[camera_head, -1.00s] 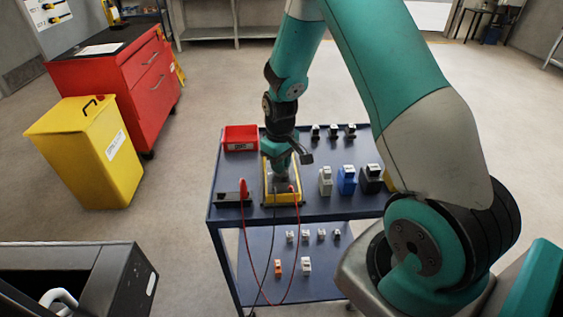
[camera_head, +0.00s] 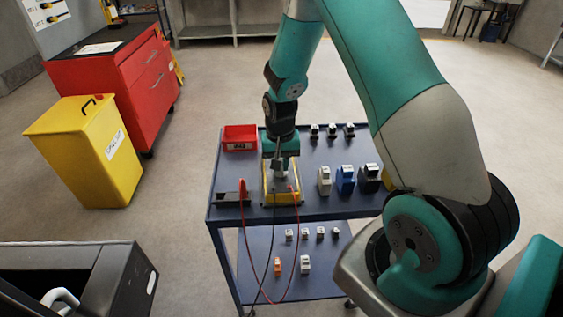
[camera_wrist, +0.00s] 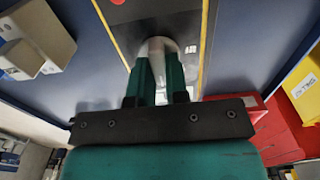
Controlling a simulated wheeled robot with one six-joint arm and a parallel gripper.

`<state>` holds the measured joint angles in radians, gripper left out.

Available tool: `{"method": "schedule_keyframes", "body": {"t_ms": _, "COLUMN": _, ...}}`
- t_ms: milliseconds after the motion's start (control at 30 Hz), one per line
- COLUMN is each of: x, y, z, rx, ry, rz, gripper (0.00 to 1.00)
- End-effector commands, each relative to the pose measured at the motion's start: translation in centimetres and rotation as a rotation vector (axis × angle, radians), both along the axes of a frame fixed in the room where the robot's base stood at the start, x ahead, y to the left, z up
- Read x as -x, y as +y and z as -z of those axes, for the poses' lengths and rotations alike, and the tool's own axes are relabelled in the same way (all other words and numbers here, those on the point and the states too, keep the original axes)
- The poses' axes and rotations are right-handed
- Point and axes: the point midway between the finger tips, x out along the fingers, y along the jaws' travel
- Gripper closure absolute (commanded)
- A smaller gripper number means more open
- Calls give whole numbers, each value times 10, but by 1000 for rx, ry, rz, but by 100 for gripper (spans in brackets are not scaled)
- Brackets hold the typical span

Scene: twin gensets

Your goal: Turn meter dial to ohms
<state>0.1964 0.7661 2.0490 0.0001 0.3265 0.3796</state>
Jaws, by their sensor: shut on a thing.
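The yellow-edged meter (camera_head: 284,196) lies on the top shelf of the blue cart, with red and black leads running from its near end. In the wrist view the meter's dark face with a yellow border (camera_wrist: 133,30) fills the top middle. My gripper (camera_head: 281,178) is straight above the meter, pointing down. In the wrist view my gripper (camera_wrist: 158,62) has its two green fingers closed around the grey-white dial (camera_wrist: 156,47). The dial's markings and pointer are hidden by the fingers, so its setting cannot be read.
A black probe holder (camera_head: 231,199) stands left of the meter, and a red bin (camera_head: 240,138) stands behind it. White, blue and black blocks (camera_head: 346,180) stand close on the right. The red lead (camera_head: 243,225) hangs over the cart's front edge.

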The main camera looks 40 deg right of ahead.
Motion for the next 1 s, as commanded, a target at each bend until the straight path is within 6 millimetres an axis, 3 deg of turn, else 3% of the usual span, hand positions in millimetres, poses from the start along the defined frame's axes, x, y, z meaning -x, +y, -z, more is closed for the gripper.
{"method": "schedule_keyframes", "body": {"t_ms": 567, "x": 0, "y": 0, "z": 0, "rx": 0, "ry": -1, "rz": 34, "gripper": 100}}
{"method": "schedule_keyframes", "body": {"t_ms": 600, "x": 0, "y": 0, "z": 0, "rx": 0, "ry": -1, "rz": 34, "gripper": 83}}
{"method": "schedule_keyframes", "body": {"t_ms": 700, "x": 0, "y": 0, "z": 0, "rx": 0, "ry": -1, "rz": 34, "gripper": 60}}
{"method": "schedule_keyframes", "body": {"t_ms": 1000, "x": 0, "y": 0, "z": -1, "rx": 1, "ry": -1, "rz": 33, "gripper": 60}}
